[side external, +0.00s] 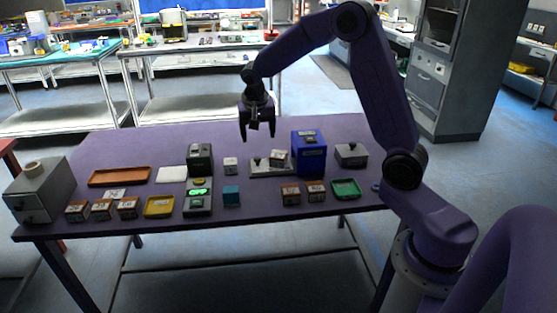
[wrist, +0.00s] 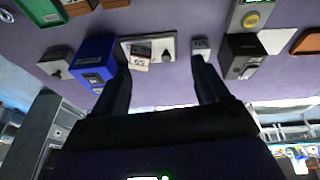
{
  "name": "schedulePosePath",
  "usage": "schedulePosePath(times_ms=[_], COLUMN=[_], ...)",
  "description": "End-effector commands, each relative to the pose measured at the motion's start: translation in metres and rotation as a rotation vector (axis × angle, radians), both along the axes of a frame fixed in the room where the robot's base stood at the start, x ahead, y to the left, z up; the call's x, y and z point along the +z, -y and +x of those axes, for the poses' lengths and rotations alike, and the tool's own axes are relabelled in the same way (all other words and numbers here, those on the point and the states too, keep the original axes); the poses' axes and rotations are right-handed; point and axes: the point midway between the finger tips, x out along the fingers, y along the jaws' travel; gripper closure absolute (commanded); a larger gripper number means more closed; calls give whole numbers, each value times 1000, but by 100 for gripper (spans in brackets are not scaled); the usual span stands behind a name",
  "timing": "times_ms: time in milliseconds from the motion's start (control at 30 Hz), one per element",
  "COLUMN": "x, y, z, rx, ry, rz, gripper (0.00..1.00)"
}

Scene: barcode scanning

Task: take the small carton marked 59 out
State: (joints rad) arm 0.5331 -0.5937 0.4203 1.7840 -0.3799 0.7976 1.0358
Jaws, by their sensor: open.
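A small carton (side external: 277,156) with a white label and a brown-orange side sits on a light grey plate (side external: 285,174) left of the blue box. In the wrist view the carton (wrist: 138,60) shows a dark number that looks like 59, though it is small and blurred. The plate (wrist: 182,46) has a dark knob (wrist: 166,56) beside the carton. My gripper (side external: 257,136) is open and empty, pointing down well above the table, over the back of the plate area.
A tall blue box (side external: 309,158) stands right beside the plate. A small white block (side external: 231,167) and a dark device (side external: 199,160) stand to the left. Several cartons, a green tray (side external: 346,196), yellow tray (side external: 159,214) and green-lit scanner (side external: 198,208) line the front. The table's back is clear.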

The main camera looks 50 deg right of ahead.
Motion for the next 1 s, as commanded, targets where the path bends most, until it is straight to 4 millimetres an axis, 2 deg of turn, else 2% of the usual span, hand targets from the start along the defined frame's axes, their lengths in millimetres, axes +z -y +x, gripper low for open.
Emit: schedulePosePath(times_ms=[33, 100, 200, 300, 400, 567, 1000], x=[-6, -11, -18, -23, -26, -39, -114], y=[20, 47, 79, 101, 114, 122, 150], z=[9, 19, 28, 32, 33, 35, 46], rx=[-80, -184, -306, -389, -434, -448, -446], ry=[13, 38, 66, 86, 98, 99, 98], rz=[-4, -10, -17, -23, -26, -27, -28], gripper=[26, 26, 26, 26, 26, 26, 26])
